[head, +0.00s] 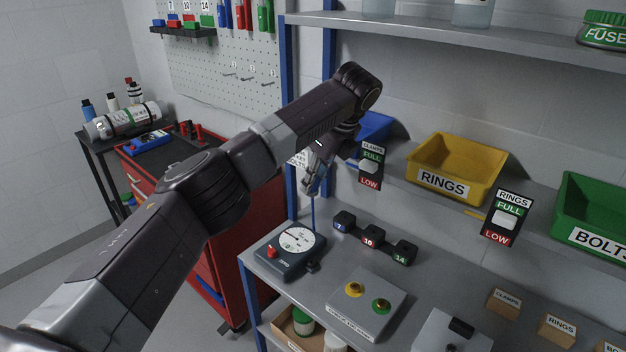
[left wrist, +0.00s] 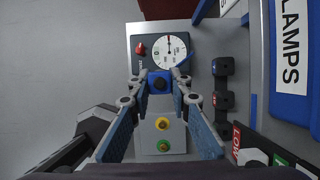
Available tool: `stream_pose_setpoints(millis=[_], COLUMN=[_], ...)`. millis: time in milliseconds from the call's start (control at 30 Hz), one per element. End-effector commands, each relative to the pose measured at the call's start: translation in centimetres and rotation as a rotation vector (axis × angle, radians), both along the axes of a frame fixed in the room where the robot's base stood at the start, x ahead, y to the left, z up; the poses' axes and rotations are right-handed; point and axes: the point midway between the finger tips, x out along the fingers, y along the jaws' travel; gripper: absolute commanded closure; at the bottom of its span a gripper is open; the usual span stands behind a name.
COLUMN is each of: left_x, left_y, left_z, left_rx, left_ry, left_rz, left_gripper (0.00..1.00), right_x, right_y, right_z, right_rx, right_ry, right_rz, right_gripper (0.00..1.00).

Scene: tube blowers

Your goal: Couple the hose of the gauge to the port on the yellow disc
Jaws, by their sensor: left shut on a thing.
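The gauge (head: 290,250), a dark box with a white dial and a red knob, stands on the grey bench; it also shows in the left wrist view (left wrist: 142,66). Its thin blue hose (head: 313,215) rises steeply to my left gripper (head: 314,184). In the left wrist view my left gripper (left wrist: 160,77) is shut on the hose's blue end (left wrist: 160,86), which has a dark opening. The yellow disc (head: 354,290) sits beside a green disc (head: 381,306) on a grey box (head: 350,310), apart from the hose end. The yellow disc also shows in the left wrist view (left wrist: 162,124).
A rack of dark numbered blocks (head: 372,238) stands behind the grey box. Above are a yellow RINGS bin (head: 455,165), a green BOLTS bin (head: 595,215) and hanging label cards. Small cardboard boxes (head: 505,302) stand at the right.

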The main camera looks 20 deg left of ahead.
Motion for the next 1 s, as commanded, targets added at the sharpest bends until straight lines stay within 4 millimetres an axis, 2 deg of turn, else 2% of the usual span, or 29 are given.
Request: stream_pose_setpoints(millis=[533,867,1000], left_x=[0.0,0.0,0.2], left_y=[0.0,0.0,-0.8], left_z=[1.8,1.7,0.6], left_rx=[0.0,0.0,0.0], left_ry=[0.0,0.0,0.002], left_rz=[0.0,-0.002,-0.078], left_gripper=[1.0,1.0,1.0], right_x=[0.0,0.0,0.0], right_y=[0.0,0.0,-0.1], right_z=[2.3,2.3,2.6], right_rx=[0.0,0.0,-0.001], right_ry=[0.0,0.001,0.001], right_rz=[0.0,0.0,0.0], right_gripper=[0.6,0.6,0.6])
